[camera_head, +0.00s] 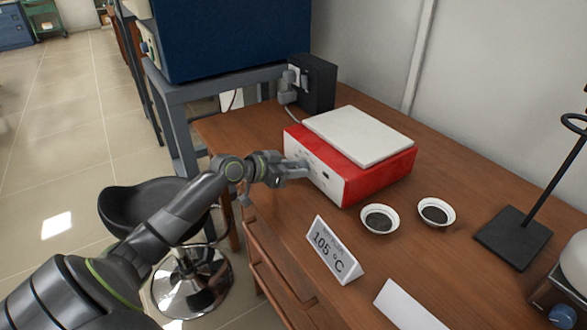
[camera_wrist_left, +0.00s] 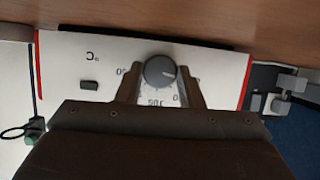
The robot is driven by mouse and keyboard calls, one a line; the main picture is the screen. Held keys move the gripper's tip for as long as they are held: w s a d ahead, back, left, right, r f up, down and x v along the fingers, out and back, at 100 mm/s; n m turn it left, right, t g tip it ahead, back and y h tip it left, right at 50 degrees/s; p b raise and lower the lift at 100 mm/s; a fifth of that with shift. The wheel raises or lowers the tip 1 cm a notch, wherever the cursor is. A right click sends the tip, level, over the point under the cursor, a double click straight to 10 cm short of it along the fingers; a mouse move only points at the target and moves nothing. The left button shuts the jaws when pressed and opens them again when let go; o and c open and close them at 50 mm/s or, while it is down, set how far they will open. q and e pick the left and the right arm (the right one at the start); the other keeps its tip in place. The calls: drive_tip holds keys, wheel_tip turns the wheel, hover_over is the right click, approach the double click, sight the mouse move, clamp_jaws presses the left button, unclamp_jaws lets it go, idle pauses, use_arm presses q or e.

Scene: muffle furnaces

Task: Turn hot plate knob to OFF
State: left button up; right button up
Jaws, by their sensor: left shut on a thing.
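The hot plate (camera_head: 355,178) is a red box with a white top slab and a white front panel. It stands on the wooden table. Its front panel also shows in the left wrist view (camera_wrist_left: 210,62), with printed dial marks and a small dark button. The round grey knob (camera_wrist_left: 160,71) sits between the fingers of my left gripper (camera_wrist_left: 160,92). That gripper reaches the panel from the left in the head view (camera_head: 302,169) and is shut on the knob. The knob is hidden behind the gripper in the head view. My right gripper is not in view.
A black stand (camera_head: 513,236) is farther right. A black socket box (camera_head: 312,84) is behind. A black stool (camera_head: 155,207) stands below my left arm.

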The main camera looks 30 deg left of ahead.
use_arm(q)
drive_tip(key=o, duration=1)
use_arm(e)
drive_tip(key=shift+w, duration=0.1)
use_arm(q)
drive_tip(key=p+v, duration=0.5)
drive_tip(key=v, duration=1.2)
drive_tip(key=shift+r, duration=0.25)
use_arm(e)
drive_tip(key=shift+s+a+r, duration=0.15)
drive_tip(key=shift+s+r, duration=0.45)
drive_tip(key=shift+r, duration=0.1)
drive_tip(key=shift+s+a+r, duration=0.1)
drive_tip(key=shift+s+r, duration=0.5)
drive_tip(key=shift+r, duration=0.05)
use_arm(q)
drive_tip(key=shift+s+a, duration=0.1)
